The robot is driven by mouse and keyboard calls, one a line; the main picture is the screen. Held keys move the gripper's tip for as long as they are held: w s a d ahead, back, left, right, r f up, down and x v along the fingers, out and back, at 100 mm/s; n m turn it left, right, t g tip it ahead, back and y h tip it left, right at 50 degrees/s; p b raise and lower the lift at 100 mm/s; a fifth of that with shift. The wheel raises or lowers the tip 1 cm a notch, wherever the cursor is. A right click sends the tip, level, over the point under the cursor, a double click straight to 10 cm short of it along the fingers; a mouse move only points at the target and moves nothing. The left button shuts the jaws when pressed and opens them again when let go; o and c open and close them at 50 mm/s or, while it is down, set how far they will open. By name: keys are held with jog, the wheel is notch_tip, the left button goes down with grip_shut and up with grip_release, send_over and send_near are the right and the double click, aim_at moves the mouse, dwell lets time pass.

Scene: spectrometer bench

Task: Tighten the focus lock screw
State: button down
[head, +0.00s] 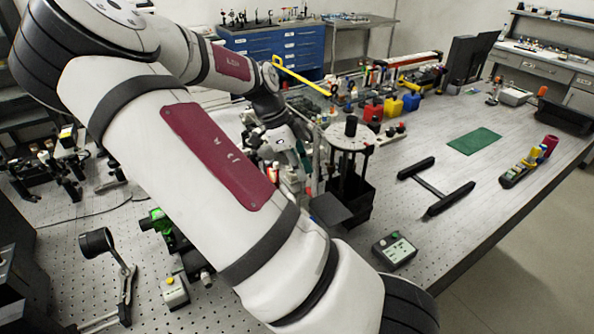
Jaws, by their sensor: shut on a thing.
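The spectrometer (348,140) stands on the bench right of my wrist, with a pale round plate, a black post on top and a dark body below. My gripper (297,178) points down just left of it, partly hidden behind my own arm. Its fingers are small in the head view and closed at the spectrometer's left side. The focus lock screw is too small and too covered to make out; the closed fingers hide the spot where they grip.
Red, blue and yellow containers (392,106) stand behind the spectrometer. Optical mounts (70,175) crowd the left. The bench's right front is mostly clear.

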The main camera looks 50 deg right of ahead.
jog(key=shift+f+m, duration=0.1)
jog(key=shift+m, duration=0.4)
jog(key=shift+y+b, duration=0.3)
jog(key=c, duration=1.6)
grip_release()
jog(key=v, duration=1.2)
jog(key=shift+w, duration=0.15)
